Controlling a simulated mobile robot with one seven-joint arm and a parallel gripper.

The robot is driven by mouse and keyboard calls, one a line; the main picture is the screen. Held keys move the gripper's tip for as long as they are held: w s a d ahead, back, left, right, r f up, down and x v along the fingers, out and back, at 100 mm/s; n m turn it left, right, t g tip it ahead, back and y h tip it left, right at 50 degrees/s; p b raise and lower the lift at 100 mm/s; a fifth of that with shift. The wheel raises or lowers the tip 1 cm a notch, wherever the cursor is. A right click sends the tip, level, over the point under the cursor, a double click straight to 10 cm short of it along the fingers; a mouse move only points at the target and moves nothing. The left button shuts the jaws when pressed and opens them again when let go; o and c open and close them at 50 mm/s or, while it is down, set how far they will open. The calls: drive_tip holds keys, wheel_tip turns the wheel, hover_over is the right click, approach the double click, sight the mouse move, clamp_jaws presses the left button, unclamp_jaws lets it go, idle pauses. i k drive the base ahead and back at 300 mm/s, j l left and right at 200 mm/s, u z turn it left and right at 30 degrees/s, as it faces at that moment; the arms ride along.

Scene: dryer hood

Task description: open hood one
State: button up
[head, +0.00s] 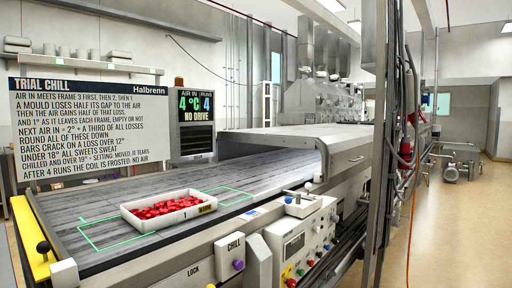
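A long metal machine has a grey belt running into a tunnel. A silver hood (342,146) covers the belt at the right, with a small handle (356,159) on its side. The hood looks lowered, with a dark opening at its near end. I see no number on it, so I cannot tell if it is hood one. A white tray (170,222) of red pieces (162,208) sits on the belt in front of the opening, marked "1" and what looks like "WARM". My gripper is not in view.
A text board (90,128) and a "4°C / NO DRIVE" display (195,103) stand behind. Upright posts and cables (405,140) partly block the right.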

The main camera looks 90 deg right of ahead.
sight(347, 146)
drive_tip(key=z, duration=3.5)
drive_tip(key=i+l+z, duration=0.35)
drive_tip(key=i, duration=0.15)
drive_tip(key=i+l+z, duration=0.15)
drive_tip(key=i+z, duration=0.2)
drive_tip(key=i, duration=0.2)
drive_tip(key=i+z, duration=0.35)
drive_tip(key=i, duration=0.2)
drive_tip(key=i+u, duration=0.1)
drive_tip(key=i, duration=0.75)
drive_tip(key=i+u, duration=0.15)
drive_tip(key=i, duration=0.7)
drive_tip(key=i+l+u, duration=0.1)
drive_tip(key=i, duration=0.75)
drive_tip(key=i+u, duration=0.3)
drive_tip(key=i, duration=0.3)
drive_tip(key=i+l+u, duration=0.25)
drive_tip(key=i, duration=0.3)
drive_tip(key=j, duration=0.1)
